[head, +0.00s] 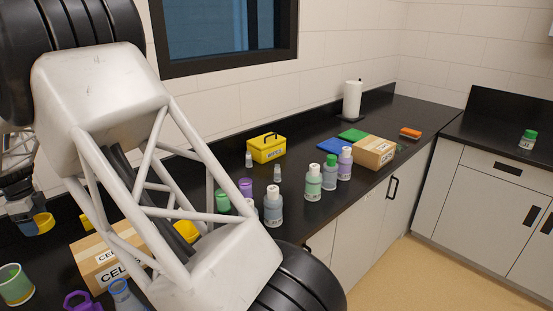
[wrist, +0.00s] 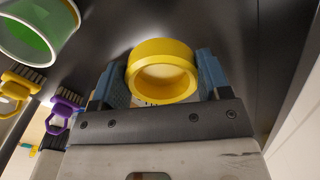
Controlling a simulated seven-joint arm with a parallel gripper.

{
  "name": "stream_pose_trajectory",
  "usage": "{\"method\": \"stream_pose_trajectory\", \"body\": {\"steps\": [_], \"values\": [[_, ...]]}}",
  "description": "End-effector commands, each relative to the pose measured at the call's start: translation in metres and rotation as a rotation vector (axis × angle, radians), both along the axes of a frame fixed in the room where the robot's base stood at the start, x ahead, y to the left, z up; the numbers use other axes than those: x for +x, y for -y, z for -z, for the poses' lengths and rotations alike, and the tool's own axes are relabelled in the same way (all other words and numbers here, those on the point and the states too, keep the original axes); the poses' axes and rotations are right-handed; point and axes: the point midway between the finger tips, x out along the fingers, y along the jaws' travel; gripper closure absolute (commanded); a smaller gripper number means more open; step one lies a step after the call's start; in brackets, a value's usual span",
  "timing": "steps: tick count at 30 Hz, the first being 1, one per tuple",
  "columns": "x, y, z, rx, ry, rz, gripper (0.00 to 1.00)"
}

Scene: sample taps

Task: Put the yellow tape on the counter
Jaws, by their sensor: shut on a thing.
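The yellow tape (wrist: 160,48) is a thick ring held between the two blue fingertips of my gripper (wrist: 163,72) in the wrist view. One finger touches each side of it. In the head view the tape (head: 43,222) shows at the far left, in my gripper (head: 34,224), over the black counter (head: 320,135). A gap between the tape and the counter cannot be judged well; it looks raised.
A green cup (head: 14,284) stands at the lower left, with a purple-handled brush (head: 78,300) nearby. Cardboard boxes (head: 100,262), several bottles (head: 273,205) and a yellow case (head: 267,147) stand along the counter. My arm hides part of the middle.

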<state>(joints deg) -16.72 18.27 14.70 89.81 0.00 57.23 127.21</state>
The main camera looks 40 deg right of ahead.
Motion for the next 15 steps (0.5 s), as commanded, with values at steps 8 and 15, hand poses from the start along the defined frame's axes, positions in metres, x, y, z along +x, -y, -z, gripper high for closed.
{"method": "stream_pose_trajectory", "body": {"steps": [8,15], "values": [[0.009,0.023,0.000,0.000,0.000,0.004,0.53],[0.028,0.076,-0.001,0.000,0.001,0.010,0.53]]}}
